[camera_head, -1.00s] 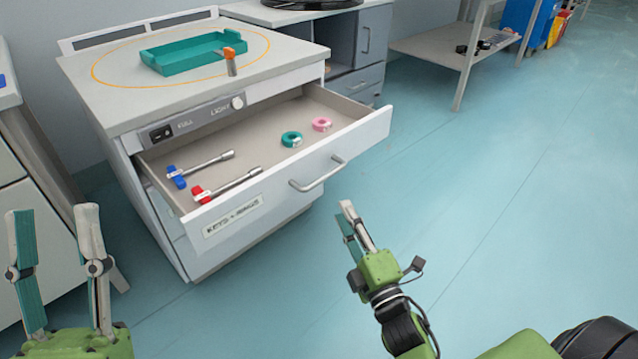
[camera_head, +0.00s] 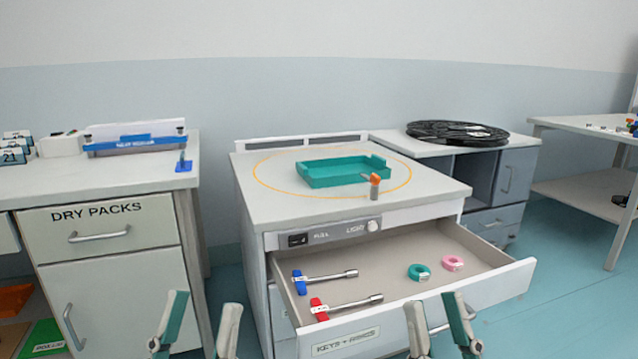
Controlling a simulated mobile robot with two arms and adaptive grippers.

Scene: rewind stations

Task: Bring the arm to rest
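My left gripper (camera_head: 205,302) stands at the lower edge, its two fingers pointing up and spread apart, with nothing between them. My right gripper (camera_head: 431,301) is to the right of it, fingers also up and spread, in front of the open drawer (camera_head: 518,278). Its fingers overlap part of the drawer handle (camera_head: 470,314) in the picture; I cannot tell the distance between them. The arms behind both grippers are out of view.
The drawer holds a blue-ended key (camera_head: 330,276), a red-ended key (camera_head: 345,305), a teal ring (camera_head: 419,272) and a pink ring (camera_head: 452,263). A labelled cabinet (camera_head: 100,225) stands left.

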